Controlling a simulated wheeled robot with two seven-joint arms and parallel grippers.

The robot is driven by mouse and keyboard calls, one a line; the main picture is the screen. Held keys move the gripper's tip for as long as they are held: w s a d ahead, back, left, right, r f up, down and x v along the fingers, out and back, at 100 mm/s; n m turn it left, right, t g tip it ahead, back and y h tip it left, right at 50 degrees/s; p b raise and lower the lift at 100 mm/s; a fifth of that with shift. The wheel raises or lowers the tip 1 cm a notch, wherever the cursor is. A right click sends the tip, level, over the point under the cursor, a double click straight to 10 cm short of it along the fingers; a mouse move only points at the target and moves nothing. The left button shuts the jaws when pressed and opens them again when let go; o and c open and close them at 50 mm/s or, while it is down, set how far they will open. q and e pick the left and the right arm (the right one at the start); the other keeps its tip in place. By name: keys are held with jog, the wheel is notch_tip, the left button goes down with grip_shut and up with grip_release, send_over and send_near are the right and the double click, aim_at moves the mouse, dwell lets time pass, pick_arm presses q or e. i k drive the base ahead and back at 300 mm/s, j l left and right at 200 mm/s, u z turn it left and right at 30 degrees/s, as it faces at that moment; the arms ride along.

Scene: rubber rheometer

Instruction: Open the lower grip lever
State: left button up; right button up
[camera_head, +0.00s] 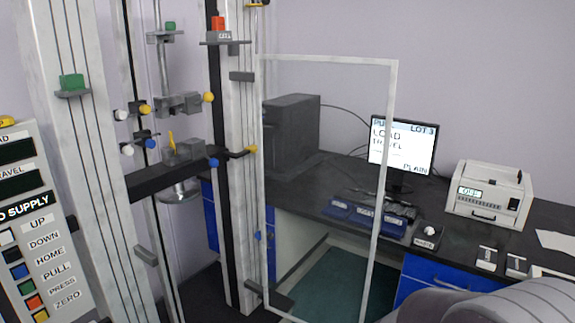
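The test frame stands at the left. Its upper grip (180,104) is a grey block with yellow knobs at both sides and a white knob at the left. Below it, the lower grip (184,152) sits on a dark crossbeam (160,180). A small upright yellow lever (171,139) shows at the lower grip, with blue knobs (213,163) and a white knob (127,150) near it. Which of these is the lower grip lever I cannot tell for sure. Neither gripper is in view; a grey rounded part, probably my arm, shows at the bottom right.
A clear framed door (392,150) stands swung out to the right of the frame. A control panel (35,225) with several buttons is at the far left.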

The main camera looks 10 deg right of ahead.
aim_at(213, 163)
jog(key=i+z, duration=0.3)
jog(key=i, duration=1.4)
